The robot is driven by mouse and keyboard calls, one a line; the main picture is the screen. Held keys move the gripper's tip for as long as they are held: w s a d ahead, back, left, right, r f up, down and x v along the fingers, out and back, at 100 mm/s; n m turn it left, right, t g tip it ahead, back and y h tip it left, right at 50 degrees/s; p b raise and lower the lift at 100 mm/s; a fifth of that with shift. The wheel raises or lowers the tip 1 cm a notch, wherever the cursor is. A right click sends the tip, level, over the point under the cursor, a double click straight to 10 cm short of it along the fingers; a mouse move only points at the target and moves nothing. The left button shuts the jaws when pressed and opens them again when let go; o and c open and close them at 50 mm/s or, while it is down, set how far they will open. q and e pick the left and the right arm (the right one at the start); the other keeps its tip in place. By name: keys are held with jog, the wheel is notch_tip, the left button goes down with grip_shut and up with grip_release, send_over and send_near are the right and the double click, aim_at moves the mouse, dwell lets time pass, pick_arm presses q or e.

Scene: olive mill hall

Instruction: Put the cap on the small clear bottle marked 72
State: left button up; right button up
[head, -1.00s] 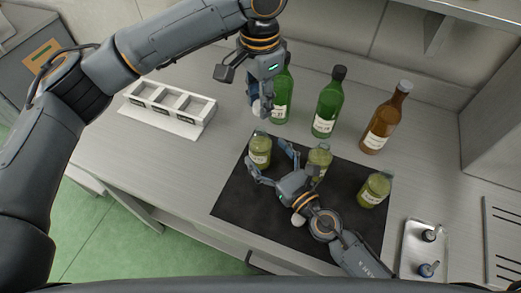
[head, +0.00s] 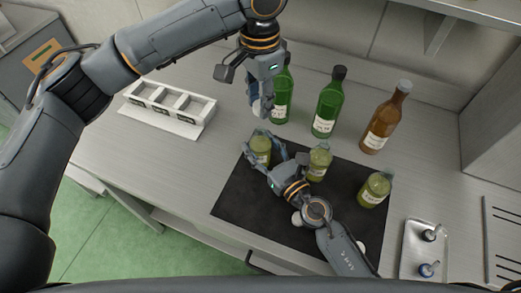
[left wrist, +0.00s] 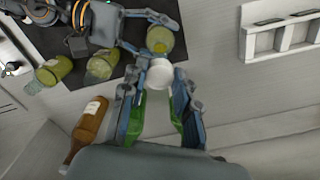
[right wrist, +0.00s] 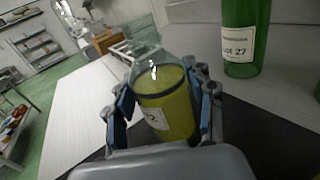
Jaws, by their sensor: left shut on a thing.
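The small bottle (head: 260,152) with yellow-green contents stands upright at the back left of the black mat. In the right wrist view this bottle (right wrist: 165,100) has a clear, open neck and a label of which a "2" shows. My right gripper (right wrist: 160,92) has its fingers on both sides of it, with slight gaps. My left gripper (head: 259,108) is shut on a white cap (left wrist: 159,75). The cap is held behind and above the bottle, apart from its neck; the bottle (left wrist: 160,40) shows just beyond it in the left wrist view.
Two similar small bottles (head: 319,163) (head: 375,190) stand on the mat (head: 240,190). Green bottles (head: 327,108) and a brown bottle (head: 382,125) stand behind. A white rack (head: 165,112) is at left, a metal tray (head: 415,262) at right. White round things (head: 297,218) lie near my right arm.

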aim_at(260, 130)
grip_shut()
pick_arm(q)
jog(key=shift+f, duration=2.5)
jog(key=shift+f, duration=0.1)
jog(key=shift+f, duration=0.8)
jog(key=shift+f, duration=0.55)
